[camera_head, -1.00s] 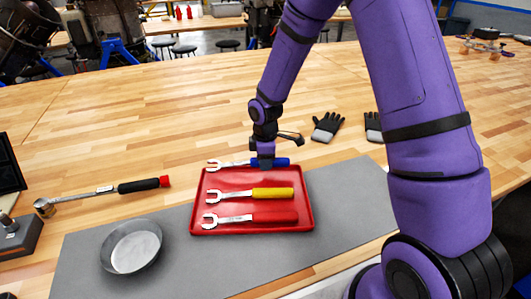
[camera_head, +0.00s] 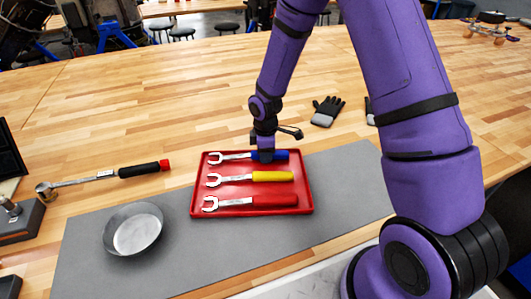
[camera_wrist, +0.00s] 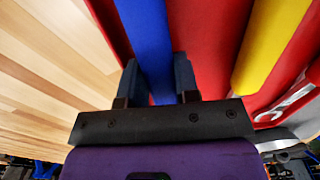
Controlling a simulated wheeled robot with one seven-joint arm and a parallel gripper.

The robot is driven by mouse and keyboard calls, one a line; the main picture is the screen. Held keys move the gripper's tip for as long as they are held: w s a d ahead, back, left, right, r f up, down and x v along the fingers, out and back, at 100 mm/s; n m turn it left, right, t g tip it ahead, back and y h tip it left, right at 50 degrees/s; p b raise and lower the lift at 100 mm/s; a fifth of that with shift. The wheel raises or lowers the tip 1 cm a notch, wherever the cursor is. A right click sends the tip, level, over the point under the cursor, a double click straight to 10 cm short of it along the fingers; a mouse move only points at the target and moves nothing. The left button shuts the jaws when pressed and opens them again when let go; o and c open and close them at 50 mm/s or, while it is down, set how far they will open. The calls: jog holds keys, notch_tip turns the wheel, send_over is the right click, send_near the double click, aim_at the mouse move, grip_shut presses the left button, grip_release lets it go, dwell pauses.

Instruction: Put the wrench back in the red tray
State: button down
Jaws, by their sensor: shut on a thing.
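The blue-handled wrench (camera_head: 233,156) lies along the back of the red tray (camera_head: 301,208), its open end to the left. My gripper (camera_head: 265,158) points down and is shut on the blue handle. In the wrist view my two fingers (camera_wrist: 157,78) sit on either side of the blue handle (camera_wrist: 146,32). The wrench appears inside the back rim; whether it touches the tray floor I cannot tell. A yellow-handled wrench (camera_head: 272,176) and a red-handled wrench (camera_head: 275,201) lie parallel in front of it in the tray.
The tray stands on a grey mat (camera_head: 205,270) with a round metal dish (camera_head: 136,230) to its left. A black-handled ratchet (camera_head: 139,170) lies farther left. Gloves (camera_head: 327,111) lie behind right. The wooden table behind the tray is mostly clear.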

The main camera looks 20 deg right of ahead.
jog(key=shift+f, duration=0.25)
jog(key=c, duration=0.8)
grip_release()
jog(key=shift+o, duration=0.2)
jog(key=shift+w, duration=0.1)
jog(key=shift+r, duration=0.8)
jog(key=shift+o, duration=0.8)
jog(key=shift+w+r, duration=0.1)
jog(key=shift+r, duration=0.2)
jog(key=shift+s+r, duration=0.2)
jog(key=shift+r, duration=2.2)
